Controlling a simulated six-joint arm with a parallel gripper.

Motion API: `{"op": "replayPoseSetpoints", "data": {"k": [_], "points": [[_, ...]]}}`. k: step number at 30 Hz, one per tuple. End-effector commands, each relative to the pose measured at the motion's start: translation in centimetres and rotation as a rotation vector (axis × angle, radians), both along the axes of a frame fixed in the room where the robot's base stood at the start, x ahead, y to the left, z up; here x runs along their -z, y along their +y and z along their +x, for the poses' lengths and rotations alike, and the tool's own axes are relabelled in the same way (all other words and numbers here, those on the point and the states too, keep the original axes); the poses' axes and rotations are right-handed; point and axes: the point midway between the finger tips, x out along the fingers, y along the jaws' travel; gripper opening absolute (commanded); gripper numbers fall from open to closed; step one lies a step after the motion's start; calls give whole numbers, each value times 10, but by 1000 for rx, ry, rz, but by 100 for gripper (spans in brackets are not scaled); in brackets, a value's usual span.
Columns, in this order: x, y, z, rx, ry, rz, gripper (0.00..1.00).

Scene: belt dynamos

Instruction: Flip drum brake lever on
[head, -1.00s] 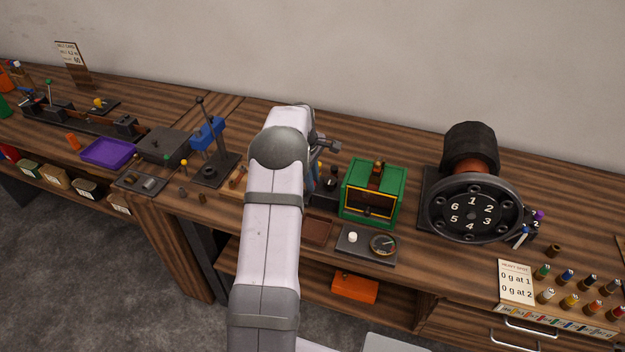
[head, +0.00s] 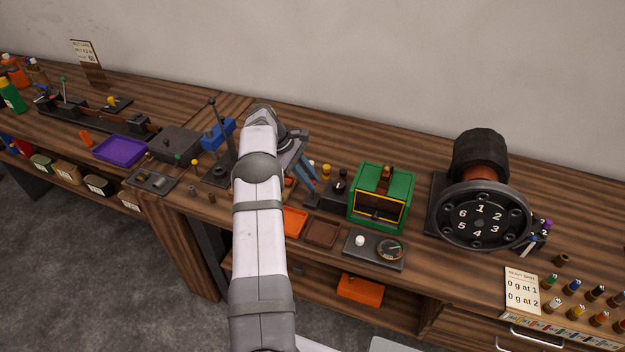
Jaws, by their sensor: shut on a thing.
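The drum (head: 480,160) stands at the right of the bench, dark with a reddish band. Its round black front face (head: 480,222) carries the numbers 1 to 6. A small dark fixture (head: 538,240) with blue and purple tips sits at the drum's right edge; I cannot tell whether it is the brake lever or how it is set. My gripper (head: 306,174) is well left of the drum, past the end of my arm, low over the bench left of the green box. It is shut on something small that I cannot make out. My arm hides part of the bench.
The green box (head: 409,190) with a dark window stands between my gripper and the drum. A gauge plate (head: 374,250), brown tray (head: 322,234) and orange tray (head: 295,222) lie in front. A tall lever stand (head: 222,150) is left. Several coloured pegs stand front right.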

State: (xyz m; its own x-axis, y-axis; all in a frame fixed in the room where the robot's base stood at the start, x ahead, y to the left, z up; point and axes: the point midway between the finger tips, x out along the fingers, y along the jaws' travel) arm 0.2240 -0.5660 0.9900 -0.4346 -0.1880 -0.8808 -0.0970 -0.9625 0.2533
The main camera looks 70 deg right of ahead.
Motion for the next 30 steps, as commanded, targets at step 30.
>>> {"op": "replayPoseSetpoints", "data": {"k": [30], "points": [[1,0,10,-1,106,-1,0]]}}
